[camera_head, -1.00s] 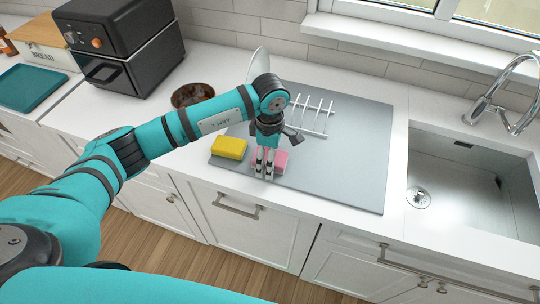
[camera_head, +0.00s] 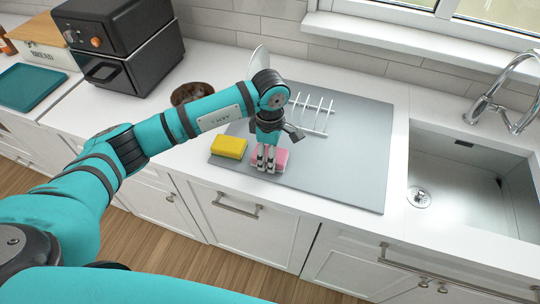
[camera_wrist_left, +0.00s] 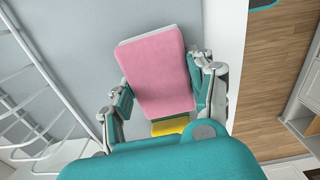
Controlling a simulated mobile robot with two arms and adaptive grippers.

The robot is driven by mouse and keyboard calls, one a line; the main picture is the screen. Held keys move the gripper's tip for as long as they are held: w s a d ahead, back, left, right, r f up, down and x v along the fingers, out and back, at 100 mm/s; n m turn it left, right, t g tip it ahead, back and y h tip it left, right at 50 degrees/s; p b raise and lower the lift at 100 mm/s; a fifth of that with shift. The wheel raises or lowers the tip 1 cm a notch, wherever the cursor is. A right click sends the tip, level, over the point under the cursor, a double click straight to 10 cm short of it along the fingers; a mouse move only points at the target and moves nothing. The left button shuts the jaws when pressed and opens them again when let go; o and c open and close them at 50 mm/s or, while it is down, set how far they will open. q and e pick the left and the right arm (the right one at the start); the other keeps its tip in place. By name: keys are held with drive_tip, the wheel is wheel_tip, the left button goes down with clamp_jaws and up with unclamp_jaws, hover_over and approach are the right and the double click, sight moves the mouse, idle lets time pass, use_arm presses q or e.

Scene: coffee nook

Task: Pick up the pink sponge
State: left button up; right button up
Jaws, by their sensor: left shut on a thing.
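The pink sponge (camera_head: 281,157) lies on the grey mat (camera_head: 345,170) near its front edge, partly hidden behind my left gripper's fingers. My left gripper (camera_head: 265,165) points down over the sponge and is shut on it. In the left wrist view the pink sponge (camera_wrist_left: 158,70) shows between the two fingers of the left gripper (camera_wrist_left: 160,95), one on each side. I cannot tell whether the sponge is lifted off the mat. My right gripper is not in view.
A yellow sponge (camera_head: 229,147) lies just left of the pink one. A white dish rack (camera_head: 312,115) stands behind on the mat. A brown bowl (camera_head: 192,94) and a black oven (camera_head: 120,45) stand at the back left. The sink (camera_head: 470,185) is at the right.

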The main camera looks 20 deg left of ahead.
use_arm(q)
drive_tip(key=shift+r, duration=0.35)
wheel_tip(320, 180, up, 2)
drive_tip(key=shift+r+b, duration=0.1)
drive_tip(key=shift+b, duration=0.85)
drive_tip(key=s+d+r+b, duration=0.1)
drive_tip(key=s+d+b, duration=0.3)
drive_tip(key=s+d, duration=0.4)
drive_tip(key=shift+s+r, duration=0.25)
drive_tip(key=shift+s, duration=2.75)
drive_tip(key=shift+o, duration=0.9)
drive_tip(key=c, duration=0.4)
